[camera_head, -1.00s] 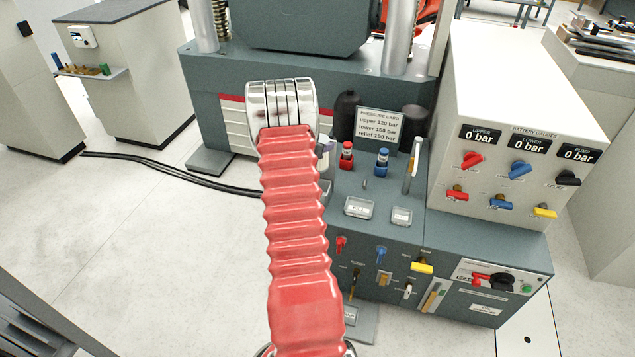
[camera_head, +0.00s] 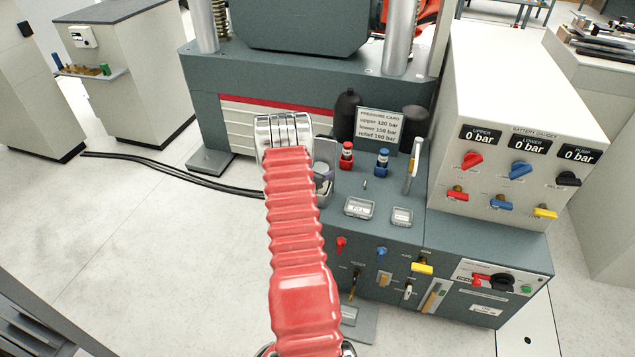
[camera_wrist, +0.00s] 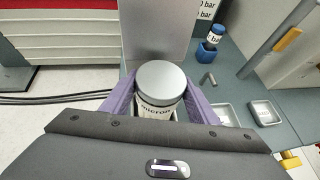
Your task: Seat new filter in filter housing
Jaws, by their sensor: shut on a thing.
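The filter (camera_wrist: 158,85) is a pale cylinder with a flat grey top and a printed label reading "micron". It is upright between the two purple fingers of my gripper (camera_wrist: 160,103) in the wrist view, and the gripper is shut on it. The lower part of the filter is hidden by my wrist. In the head view my arm covers most of the gripper; only a bit of purple finger shows at the left edge of the bench. I cannot make out the filter housing or whether the filter touches it.
A grey upright plate (camera_wrist: 158,32) stands just behind the filter. The teal bench carries red (camera_head: 346,156) and blue (camera_head: 382,162) fittings, two clear trays (camera_head: 359,208) and a pressure card (camera_head: 379,127). The gauge box (camera_head: 520,130) stands right. Open floor lies left, crossed by black cables (camera_head: 170,174).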

